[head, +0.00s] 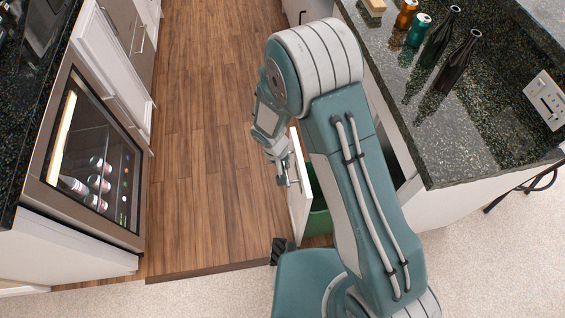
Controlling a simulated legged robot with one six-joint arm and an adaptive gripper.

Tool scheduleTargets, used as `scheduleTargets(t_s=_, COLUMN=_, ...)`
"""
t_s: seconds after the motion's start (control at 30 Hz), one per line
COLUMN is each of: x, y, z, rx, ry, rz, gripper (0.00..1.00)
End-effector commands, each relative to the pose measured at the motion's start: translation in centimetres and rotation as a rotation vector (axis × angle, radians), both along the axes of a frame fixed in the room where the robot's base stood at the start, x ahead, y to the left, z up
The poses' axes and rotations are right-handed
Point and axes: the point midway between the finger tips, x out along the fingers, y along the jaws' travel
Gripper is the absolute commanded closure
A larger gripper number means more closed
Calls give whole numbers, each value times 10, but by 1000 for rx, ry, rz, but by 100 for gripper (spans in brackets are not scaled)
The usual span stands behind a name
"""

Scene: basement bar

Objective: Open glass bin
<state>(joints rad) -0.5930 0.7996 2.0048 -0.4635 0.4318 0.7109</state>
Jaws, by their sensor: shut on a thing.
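A white bin drawer front (299,190) stands pulled out from the right-hand cabinet. Behind it a green bin (318,215) shows in part, with the rest hidden by my arm. My gripper (285,179) is at the outer face of the drawer front, shut on its handle. The handle (293,182) is small in the view and mostly covered by the fingers. The cabinet opening is partly hidden behind my arm.
A glass-door fridge (95,160) stands at the left. The wooden floor (205,150) between is clear.

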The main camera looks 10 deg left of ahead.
Motion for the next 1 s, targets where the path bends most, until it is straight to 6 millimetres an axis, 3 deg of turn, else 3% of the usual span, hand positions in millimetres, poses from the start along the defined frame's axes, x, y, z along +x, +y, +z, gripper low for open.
scheduleTargets(t_s=0.07, x=-2, y=1, z=0, rx=-6, ry=3, rz=0, gripper=100)
scheduleTargets(t_s=0.1, x=-2, y=1, z=0, rx=-6, ry=3, rz=1, gripper=66)
scheduleTargets(t_s=0.13, x=-2, y=2, z=0, rx=-6, ry=3, rz=1, gripper=52)
scheduleTargets(t_s=0.17, x=-1, y=2, z=0, rx=-6, ry=3, rz=1, gripper=49)
scheduleTargets(t_s=0.57, x=0, y=1, z=4, rx=0, ry=0, rz=0, gripper=49)
scheduleTargets(t_s=0.67, x=0, y=5, z=15, rx=0, ry=-3, rz=2, gripper=49)
scheduleTargets(t_s=1.0, x=-4, y=20, z=83, rx=0, ry=-3, rz=2, gripper=49)
